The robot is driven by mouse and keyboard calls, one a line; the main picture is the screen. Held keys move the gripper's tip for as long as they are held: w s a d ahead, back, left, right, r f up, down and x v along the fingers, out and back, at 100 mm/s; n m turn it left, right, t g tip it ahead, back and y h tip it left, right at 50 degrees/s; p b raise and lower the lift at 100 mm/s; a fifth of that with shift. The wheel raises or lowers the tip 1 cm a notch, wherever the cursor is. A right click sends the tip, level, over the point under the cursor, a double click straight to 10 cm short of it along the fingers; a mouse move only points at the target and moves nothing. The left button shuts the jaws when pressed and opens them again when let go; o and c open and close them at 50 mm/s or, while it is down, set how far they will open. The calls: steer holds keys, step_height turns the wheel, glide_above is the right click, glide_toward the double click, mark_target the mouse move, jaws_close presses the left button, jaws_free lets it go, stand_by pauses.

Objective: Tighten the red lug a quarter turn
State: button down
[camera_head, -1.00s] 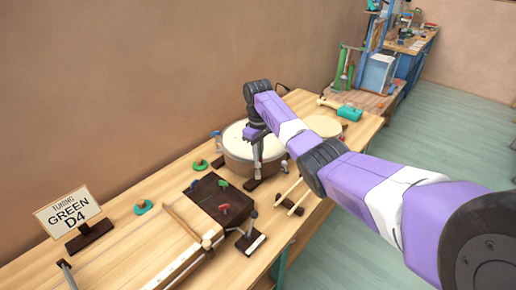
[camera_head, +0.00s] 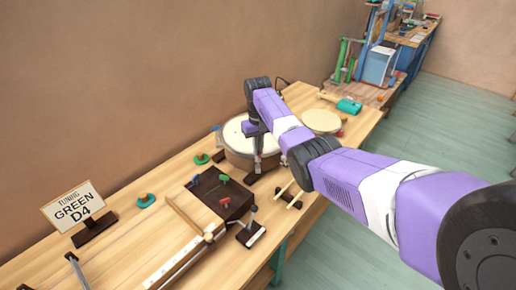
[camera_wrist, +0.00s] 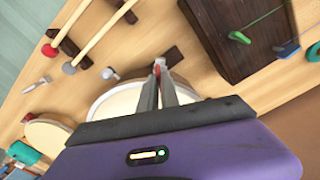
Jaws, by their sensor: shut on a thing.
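A round drum (camera_head: 236,135) with a cream skin stands on the bench; in the wrist view its skin (camera_wrist: 118,103) lies behind my fingers. My gripper (camera_head: 258,169) points down at the drum's front rim. In the wrist view my gripper (camera_wrist: 159,68) has its two fingers closed together at the tips. A small red lug (camera_wrist: 157,69) shows between the tips, mostly hidden by them, and the fingers are shut on it. How far the lug is turned cannot be made out.
A dark box (camera_head: 212,187) with green, blue and red pegs stands left of my gripper. A sign (camera_head: 75,208) reads "TUNING GREEN D4". Mallets (camera_wrist: 97,37) lie on a rack close by.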

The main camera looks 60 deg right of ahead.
steer(key=shift+r, duration=0.1)
steer(key=c, duration=1.6)
jaws_free()
steer(key=shift+r+b, duration=0.6)
steer(key=shift+r, duration=3.25)
